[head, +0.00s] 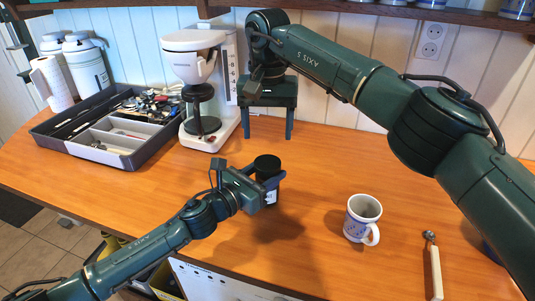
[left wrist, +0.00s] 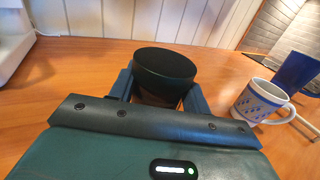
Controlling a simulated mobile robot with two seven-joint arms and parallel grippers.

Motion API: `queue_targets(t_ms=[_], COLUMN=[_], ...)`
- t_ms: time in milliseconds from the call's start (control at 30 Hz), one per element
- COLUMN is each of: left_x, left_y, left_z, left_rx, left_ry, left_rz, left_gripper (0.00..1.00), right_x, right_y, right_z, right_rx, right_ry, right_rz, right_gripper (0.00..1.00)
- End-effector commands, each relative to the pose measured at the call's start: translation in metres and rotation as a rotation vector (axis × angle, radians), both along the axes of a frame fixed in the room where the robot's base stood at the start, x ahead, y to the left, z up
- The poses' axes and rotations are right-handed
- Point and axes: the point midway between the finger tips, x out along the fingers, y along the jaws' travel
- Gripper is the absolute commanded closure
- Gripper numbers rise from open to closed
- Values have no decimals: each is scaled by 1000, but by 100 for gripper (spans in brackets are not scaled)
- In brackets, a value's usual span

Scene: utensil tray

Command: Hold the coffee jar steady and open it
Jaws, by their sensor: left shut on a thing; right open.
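The coffee jar has a round black lid (head: 267,164) and a dark body with a pale label (head: 271,197). My left gripper (head: 264,184) is shut around the jar's body, below the lid. In the left wrist view the black lid (left wrist: 165,68) stands upright between the two fingers, and the gripper hides most of the body. I cannot tell whether the jar's base touches the table. My right gripper (head: 268,122) is open and empty, fingers pointing down, behind the jar and beside the coffee maker. The lid is on the jar.
A patterned mug (head: 360,218) stands to the right, with a white-handled scoop (head: 436,268) beyond it. A blue vessel (left wrist: 297,70) shows behind the mug. The coffee maker (head: 194,43) and grey utensil tray (head: 139,160) are at the back left. The middle of the wooden table is clear.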

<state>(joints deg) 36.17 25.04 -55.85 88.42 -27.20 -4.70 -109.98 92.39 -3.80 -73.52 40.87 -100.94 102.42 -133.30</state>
Motion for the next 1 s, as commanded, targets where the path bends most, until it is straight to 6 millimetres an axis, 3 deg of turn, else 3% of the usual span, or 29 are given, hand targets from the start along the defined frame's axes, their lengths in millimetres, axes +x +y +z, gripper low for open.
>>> queue_targets(t_ms=[1000], left_x=[0], left_y=[0], left_z=[-1], left_rx=[1], left_ry=[1], left_rz=[0], left_gripper=[100], right_x=[0], right_y=[0], right_z=[0], right_rx=[-1], right_ry=[0], right_rz=[-2241], right_gripper=[32])
